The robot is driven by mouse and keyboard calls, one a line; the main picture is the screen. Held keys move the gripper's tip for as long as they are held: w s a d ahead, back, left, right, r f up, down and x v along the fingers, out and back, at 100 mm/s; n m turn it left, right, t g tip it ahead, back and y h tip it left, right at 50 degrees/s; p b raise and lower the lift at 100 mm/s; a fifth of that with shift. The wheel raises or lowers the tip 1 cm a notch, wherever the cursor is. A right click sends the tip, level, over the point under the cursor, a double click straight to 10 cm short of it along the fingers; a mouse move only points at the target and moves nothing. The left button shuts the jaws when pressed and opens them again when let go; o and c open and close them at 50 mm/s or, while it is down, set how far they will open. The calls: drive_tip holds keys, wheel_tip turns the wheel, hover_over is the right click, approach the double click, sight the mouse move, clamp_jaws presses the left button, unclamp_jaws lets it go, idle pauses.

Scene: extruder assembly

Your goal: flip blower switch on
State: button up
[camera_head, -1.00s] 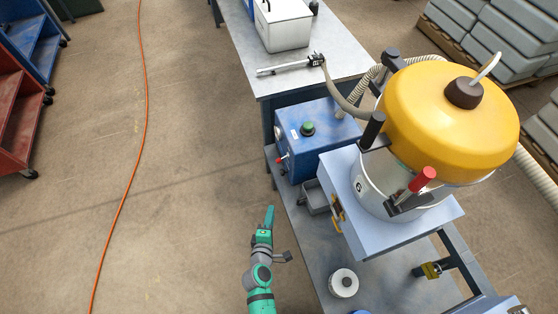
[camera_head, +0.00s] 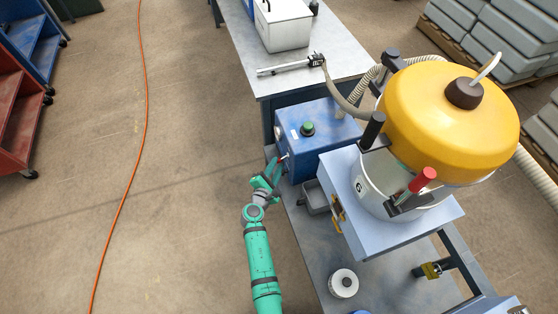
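The blower is a blue box (camera_head: 316,136) on the bench, with a green round knob (camera_head: 307,128) on top. A small red-tipped switch lever (camera_head: 283,157) sticks out of its left face, low near the front corner. My green gripper (camera_head: 274,166) is at that face, with its fingertips right by the lever. The fingers look parted, with a small gap between them. I cannot tell whether they touch the lever. My fingers partly cover the lower part of the face.
A grey bin (camera_head: 314,197) and a light blue cabinet (camera_head: 352,171) carrying a yellow-lidded vessel (camera_head: 450,115) stand to the right of my gripper.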

sight(279, 160)
drive_tip(key=shift+x, duration=2)
clamp_jaws()
drive_tip(key=shift+r, duration=0.15)
drive_tip(key=shift+a+r+m+g+y, duration=0.15)
drive_tip(key=shift+r+m+g+y, duration=0.35)
drive_tip(key=shift+m+y, duration=0.2)
drive_tip(key=shift+a+r+m+g+y, duration=0.1)
drive_tip(key=shift+r+m+g+y, duration=0.35)
drive_tip(key=shift+m+y, duration=0.25)
drive_tip(key=shift+d+r+m+g+y, duration=0.1)
drive_tip(key=shift+r+m+g+y, duration=0.65)
drive_tip(key=shift+y, duration=0.45)
drive_tip(key=shift+d+r+m+g+y, duration=0.15)
drive_tip(key=shift+r+m+g+y, duration=0.2)
drive_tip(key=shift+m+y, duration=0.5)
